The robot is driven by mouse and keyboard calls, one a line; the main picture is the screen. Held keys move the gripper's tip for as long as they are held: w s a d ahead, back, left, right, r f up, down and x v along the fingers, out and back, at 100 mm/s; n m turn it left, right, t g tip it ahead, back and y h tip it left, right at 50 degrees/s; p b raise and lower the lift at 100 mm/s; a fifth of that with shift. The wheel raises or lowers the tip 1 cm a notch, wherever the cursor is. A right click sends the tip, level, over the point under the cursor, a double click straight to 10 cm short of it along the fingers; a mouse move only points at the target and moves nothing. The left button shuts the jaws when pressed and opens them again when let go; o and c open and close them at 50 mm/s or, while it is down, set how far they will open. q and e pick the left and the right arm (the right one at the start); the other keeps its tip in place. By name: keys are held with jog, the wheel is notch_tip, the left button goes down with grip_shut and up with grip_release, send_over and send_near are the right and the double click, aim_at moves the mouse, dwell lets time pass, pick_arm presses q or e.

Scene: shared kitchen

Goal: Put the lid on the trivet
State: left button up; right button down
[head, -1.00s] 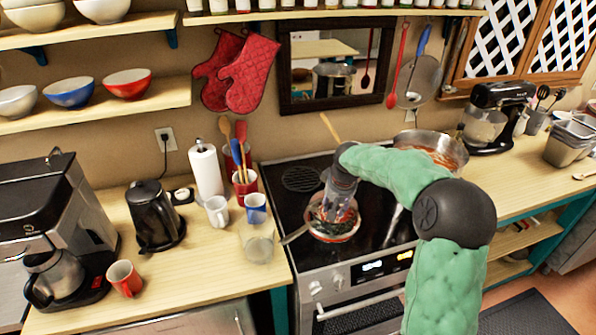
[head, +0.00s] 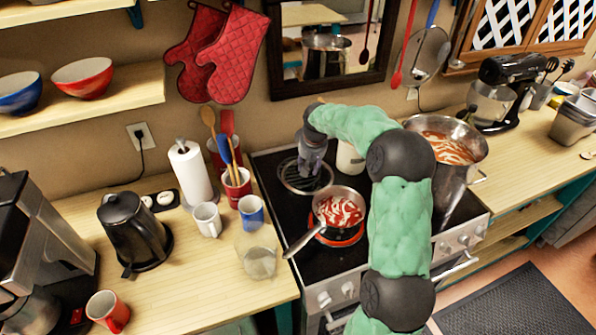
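My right gripper (head: 309,165) points down over the back left of the black stove. Under it is the round lid (head: 291,182), which looks like clear glass with a thin pale rim. The lid lies over the dark round slatted trivet (head: 287,168), mostly covering it in this view. I cannot tell if it rests on the trivet or hangs just above it. The fingertips are small and partly hidden by the gripper body, so their grip on the lid's knob is unclear. The saucepan (head: 340,212) in front is uncovered and shows red and white contents. My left gripper is out of view.
The saucepan handle points front left. A large pot (head: 478,165) of red food stands to the right, behind my arm, and a pale canister (head: 350,160) stands behind the saucepan. A clear jar (head: 257,252), mugs and a utensil holder (head: 236,188) are left of the stove.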

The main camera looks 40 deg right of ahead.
jog(key=w+f, duration=0.2)
jog(key=w+d+f, duration=0.1)
jog(key=w+f, duration=0.1)
jog(key=w, duration=0.1)
jog(key=w+f, duration=0.2)
jog(key=shift+w+d+f, duration=0.25)
jog(key=shift+d+f, duration=0.05)
jog(key=shift+d, duration=0.1)
jog(key=shift+w+f, duration=0.25)
jog(key=shift+f, duration=0.15)
notch_tip(320, 180, down, 3)
jog(key=shift+d+b, duration=0.1)
jog(key=shift+b, duration=0.4)
jog(key=c, duration=0.7)
grip_release()
jog(key=shift+r, duration=0.1)
jog(key=p+v, duration=0.1)
jog(key=v, duration=1.1)
